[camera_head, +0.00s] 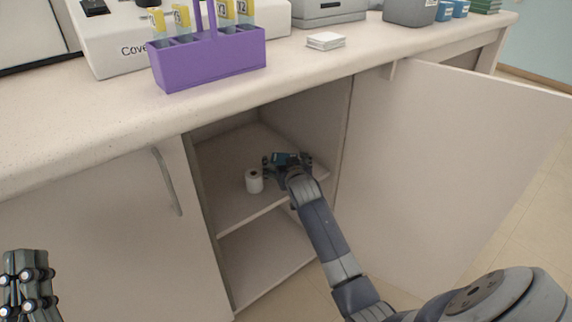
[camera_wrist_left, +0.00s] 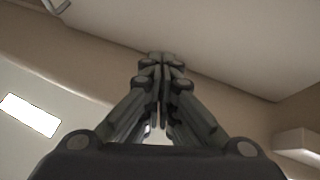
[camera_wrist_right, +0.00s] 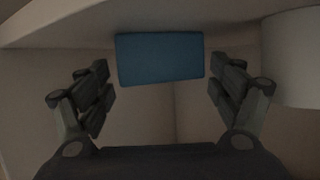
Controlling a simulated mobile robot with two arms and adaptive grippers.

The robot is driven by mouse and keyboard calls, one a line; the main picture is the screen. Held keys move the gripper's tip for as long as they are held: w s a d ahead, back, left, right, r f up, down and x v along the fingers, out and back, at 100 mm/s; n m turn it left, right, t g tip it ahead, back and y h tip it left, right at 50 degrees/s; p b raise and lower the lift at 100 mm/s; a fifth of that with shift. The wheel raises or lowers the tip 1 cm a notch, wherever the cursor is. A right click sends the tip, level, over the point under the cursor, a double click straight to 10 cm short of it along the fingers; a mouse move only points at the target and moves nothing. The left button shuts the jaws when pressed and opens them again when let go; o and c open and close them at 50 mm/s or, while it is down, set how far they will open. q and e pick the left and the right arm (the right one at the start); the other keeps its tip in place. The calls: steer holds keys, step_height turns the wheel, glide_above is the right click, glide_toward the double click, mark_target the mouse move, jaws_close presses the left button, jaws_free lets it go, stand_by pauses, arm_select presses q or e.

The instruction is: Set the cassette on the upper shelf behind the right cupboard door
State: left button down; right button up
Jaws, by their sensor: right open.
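A small blue cassette (camera_head: 281,157) is on the upper shelf (camera_head: 232,160) of the cupboard, behind the open right door (camera_head: 440,150). In the right wrist view the cassette (camera_wrist_right: 160,58) lies between and beyond the fingertips, with gaps on both sides. My right gripper (camera_head: 287,163) is open around it inside the cupboard; it also shows in the right wrist view (camera_wrist_right: 164,88). The gripper partly hides the cassette in the head view. My left gripper (camera_head: 28,262) is shut and empty, outside at the lower left; its fingers meet in the left wrist view (camera_wrist_left: 161,62).
A white roll (camera_head: 254,181) stands on the upper shelf just left of my right gripper. The left door (camera_head: 110,225) is closed. The lower shelf (camera_head: 265,262) looks clear. The counter above holds a purple rack (camera_head: 210,62) and a stack of white squares (camera_head: 326,40).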

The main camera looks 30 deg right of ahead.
arm_select(q)
steer(key=shift+w, duration=0.1)
arm_select(e)
steer(key=shift+s+r, duration=0.1)
steer(key=p+v, duration=0.2)
steer(key=v, duration=0.3)
steer(key=shift+s+a+r, duration=0.1)
arm_select(q)
step_height(320, 180, down, 19)
steer(key=a+g+y+p, duration=0.2)
steer(key=g+y, duration=0.1)
steer(key=g, duration=0.8)
steer(key=shift+w+a+r+y, duration=0.15)
steer(key=shift+a+r+y, duration=0.05)
steer(key=shift+y, duration=0.1)
arm_select(e)
steer(key=s+a+r+n+y, duration=0.2)
steer(key=s+a+n+y, duration=0.1)
steer(key=s+a, duration=0.7)
steer(key=s+a+r+n+y, duration=0.1)
steer(key=s+a+n+y, duration=0.2)
steer(key=s+a, duration=0.8)
steer(key=a+y, duration=0.1)
steer(key=a, duration=0.2)
steer(key=shift+a+r+n+y, duration=0.35)
steer(key=shift+r+n+y, duration=0.05)
steer(key=shift+w, duration=0.1)
